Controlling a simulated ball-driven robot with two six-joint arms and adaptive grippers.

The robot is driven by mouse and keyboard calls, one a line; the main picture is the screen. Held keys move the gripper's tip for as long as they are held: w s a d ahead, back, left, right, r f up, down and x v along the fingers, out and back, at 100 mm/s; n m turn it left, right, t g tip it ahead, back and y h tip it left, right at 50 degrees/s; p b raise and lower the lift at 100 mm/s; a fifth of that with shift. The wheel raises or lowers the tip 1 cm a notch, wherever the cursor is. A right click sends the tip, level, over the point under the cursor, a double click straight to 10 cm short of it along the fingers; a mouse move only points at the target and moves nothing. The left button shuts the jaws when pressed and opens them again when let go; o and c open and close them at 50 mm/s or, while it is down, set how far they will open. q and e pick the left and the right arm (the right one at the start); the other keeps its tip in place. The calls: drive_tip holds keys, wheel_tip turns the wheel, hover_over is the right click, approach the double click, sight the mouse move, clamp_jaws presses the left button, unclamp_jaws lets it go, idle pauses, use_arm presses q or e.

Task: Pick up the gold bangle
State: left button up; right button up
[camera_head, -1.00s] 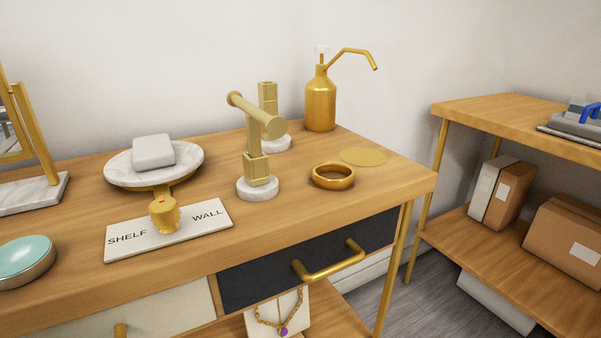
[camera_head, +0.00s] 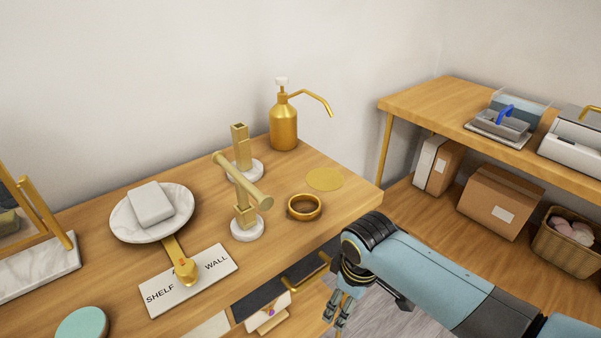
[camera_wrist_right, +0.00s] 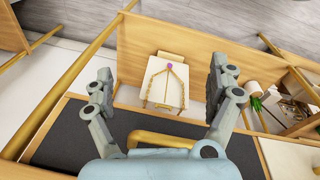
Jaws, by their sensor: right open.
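The gold bangle (camera_head: 304,207) lies flat on the wooden table (camera_head: 335,210) near its right end, beside the marble-based T-stand (camera_head: 247,230). A flat gold disc (camera_head: 324,179) lies just behind it. My right gripper (camera_head: 338,312) is in front of the table's edge, below and to the right of the bangle, and holds nothing. In the right wrist view its two fingers (camera_wrist_right: 165,95) are spread wide, with a drawer handle (camera_wrist_right: 170,139) and a necklace on a white display card (camera_wrist_right: 163,80) seen between and beyond them. The bangle is outside the wrist view. My left gripper is not seen.
A gold pump bottle (camera_head: 284,125) stands behind the bangle. A marble dish (camera_head: 150,215) with a white block and a sign (camera_head: 190,281) reading SHELF and WALL are to the left. A second shelf (camera_head: 440,103) stands at right.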

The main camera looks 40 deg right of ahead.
drive_tip(key=w+r+n+p, duration=0.1)
drive_tip(key=w+r+p, duration=0.15)
drive_tip(key=r, duration=0.55)
drive_tip(key=w+r+n+p, duration=0.15)
drive_tip(key=w+r, duration=0.25)
drive_tip(key=r, duration=0.5)
wheel_tip(320, 180, up, 7)
drive_tip(key=n+g+p, duration=0.1)
drive_tip(key=n+p, duration=0.2)
hover_over(308, 210)
drive_tip(key=shift+y, duration=0.4)
wheel_tip(308, 210, down, 10)
drive_tip(key=shift+r, duration=0.25)
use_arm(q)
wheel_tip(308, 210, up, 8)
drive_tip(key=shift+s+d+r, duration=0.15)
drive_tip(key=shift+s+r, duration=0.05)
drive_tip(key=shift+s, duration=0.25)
use_arm(e)
drive_tip(key=shift+c, duration=0.4)
drive_tip(key=c, duration=1.2)
